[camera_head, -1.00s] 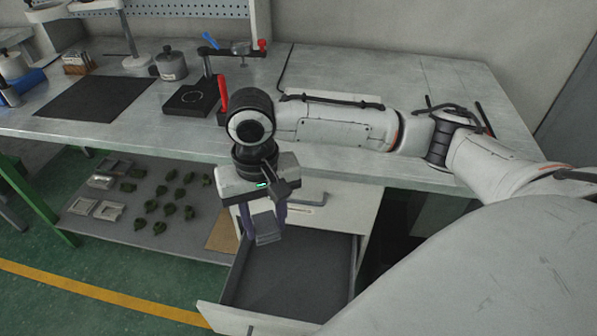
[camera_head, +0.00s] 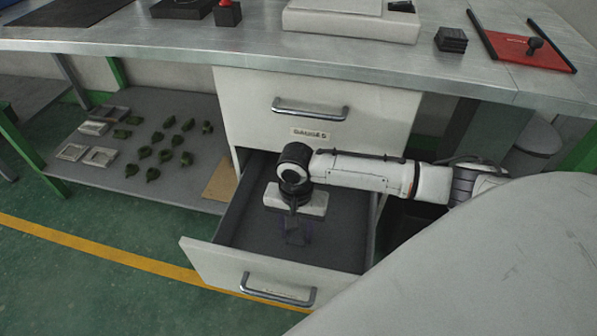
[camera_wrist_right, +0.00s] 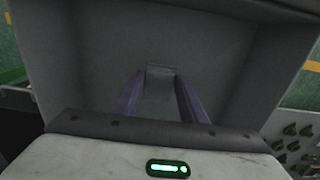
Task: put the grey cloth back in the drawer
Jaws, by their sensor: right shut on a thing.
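My right gripper (camera_head: 296,236) is down inside the open lower drawer (camera_head: 222,258), pointing at the drawer floor. In the right wrist view its two purple fingers (camera_wrist_right: 160,105) are shut on the small folded grey cloth (camera_wrist_right: 160,82). The cloth is close in colour to the dark drawer lining, so it is hard to make out in the head view. I cannot tell whether the cloth touches the drawer floor. My left gripper is not in view.
A closed upper drawer (camera_head: 315,110) labelled GAUGES sits above the open one. The metal workbench (camera_head: 200,42) overhangs both. A low shelf (camera_head: 95,165) at left holds several green pieces and pale trays. The rest of the open drawer looks empty.

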